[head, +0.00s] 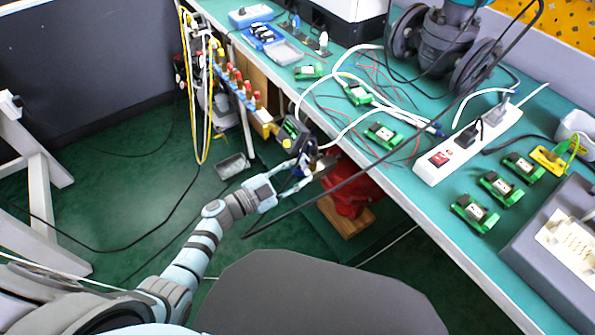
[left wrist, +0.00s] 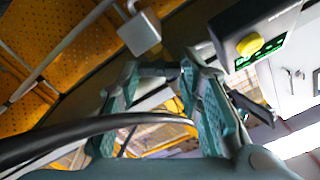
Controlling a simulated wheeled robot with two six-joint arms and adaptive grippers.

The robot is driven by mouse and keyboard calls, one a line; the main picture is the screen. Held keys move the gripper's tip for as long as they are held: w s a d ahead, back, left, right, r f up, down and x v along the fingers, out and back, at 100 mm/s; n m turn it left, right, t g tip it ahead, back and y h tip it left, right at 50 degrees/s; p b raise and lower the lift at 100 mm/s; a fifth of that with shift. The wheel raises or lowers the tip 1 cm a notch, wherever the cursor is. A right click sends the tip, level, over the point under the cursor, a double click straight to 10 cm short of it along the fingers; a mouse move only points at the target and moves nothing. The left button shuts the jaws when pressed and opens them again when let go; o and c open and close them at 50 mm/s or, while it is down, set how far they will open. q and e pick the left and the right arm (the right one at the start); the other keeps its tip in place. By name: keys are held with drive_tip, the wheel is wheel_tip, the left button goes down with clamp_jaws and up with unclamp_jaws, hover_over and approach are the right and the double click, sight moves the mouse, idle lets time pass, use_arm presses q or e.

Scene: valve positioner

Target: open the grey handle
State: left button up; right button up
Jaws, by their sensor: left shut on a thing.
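My left gripper (head: 306,168) is at the bench's front edge, beside a dark box with a yellow knob (head: 288,143). In the left wrist view its two green-grey fingers (left wrist: 165,78) close on a dark grey bar (left wrist: 160,71), which looks like the grey handle. The fingers cover most of it in the head view, so its angle cannot be told there. The box with its yellow knob also shows in the left wrist view (left wrist: 250,45), right of the fingers. My right gripper is not in view.
A red body (head: 350,190) on a wooden block sits below the bench edge, close to the gripper. Valves with red and yellow handles (head: 240,88) line the bench front. A black cable (head: 400,133) crosses near the gripper. Green floor (head: 110,210) is open at left.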

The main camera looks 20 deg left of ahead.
use_arm(q)
drive_tip(key=m+b, duration=0.2)
drive_tip(key=m, duration=0.8)
drive_tip(key=shift+f, duration=0.15)
drive_tip(key=shift+m, duration=0.5)
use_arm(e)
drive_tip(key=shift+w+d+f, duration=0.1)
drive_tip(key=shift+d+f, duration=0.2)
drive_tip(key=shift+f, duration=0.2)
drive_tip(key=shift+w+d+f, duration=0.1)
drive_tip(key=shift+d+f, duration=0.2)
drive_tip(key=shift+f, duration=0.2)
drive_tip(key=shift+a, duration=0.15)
use_arm(q)
drive_tip(key=o, duration=1.2)
drive_tip(key=shift+c, duration=0.2)
drive_tip(key=v, duration=1.2)
